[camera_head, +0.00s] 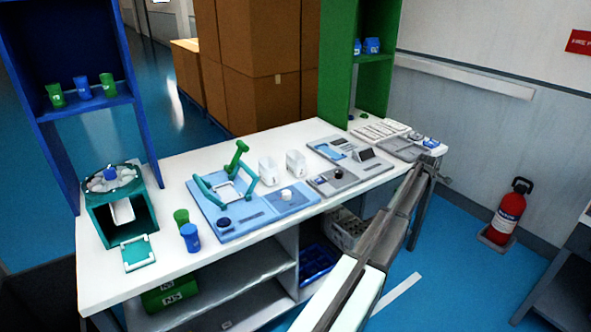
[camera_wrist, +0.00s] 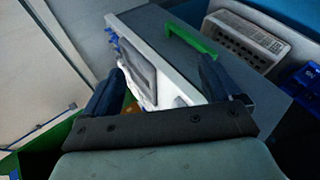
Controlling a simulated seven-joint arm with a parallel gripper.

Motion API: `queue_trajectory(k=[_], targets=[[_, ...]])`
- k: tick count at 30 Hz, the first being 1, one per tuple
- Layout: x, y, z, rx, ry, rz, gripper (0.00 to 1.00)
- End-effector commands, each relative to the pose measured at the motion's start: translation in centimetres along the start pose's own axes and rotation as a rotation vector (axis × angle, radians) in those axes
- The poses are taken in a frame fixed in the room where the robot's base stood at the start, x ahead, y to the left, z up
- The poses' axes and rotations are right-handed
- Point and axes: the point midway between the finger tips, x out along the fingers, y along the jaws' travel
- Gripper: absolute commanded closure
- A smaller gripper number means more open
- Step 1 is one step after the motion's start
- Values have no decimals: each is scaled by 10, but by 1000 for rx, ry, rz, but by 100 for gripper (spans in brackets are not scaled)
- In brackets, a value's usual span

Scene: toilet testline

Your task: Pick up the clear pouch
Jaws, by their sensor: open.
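I cannot make out the clear pouch for certain in either view. My gripper (camera_head: 436,172) is at the right end of the white workbench (camera_head: 172,172) in the head view, close to its edge. In the wrist view my gripper (camera_wrist: 162,68) is open, its two dark fingers well apart. Between and beyond the fingers lie the bench end and a grey tray (camera_wrist: 136,60). Small blue and whitish items (camera_wrist: 116,48) lie along the tray's left side, partly hidden by the left finger. In the head view the grey tray (camera_head: 402,150) has blue items (camera_head: 430,142) beside it.
A blue fixture with a green clamp (camera_head: 236,150) and grey panels stand along the bench. Blue and green cups (camera_head: 190,238) stand at its left front. Crates (camera_head: 345,230) sit on the shelf below. A green shelf unit (camera_head: 338,70) rises behind. A fire extinguisher (camera_head: 508,215) stands right.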

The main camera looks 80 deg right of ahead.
Motion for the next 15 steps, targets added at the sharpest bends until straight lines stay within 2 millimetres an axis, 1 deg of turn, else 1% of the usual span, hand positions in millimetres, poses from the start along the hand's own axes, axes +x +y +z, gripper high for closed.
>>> queue_trajectory(k=[1,4,8,11,12,15], targets=[[-4,12,4,-13,4,8,8],[-13,30,6,-39,17,18,8],[-23,50,-2,-52,42,16,8],[-31,60,-22,-40,74,-3,8],[-34,63,-36,-27,92,-19,8],[-39,62,-65,10,123,-57,8]])
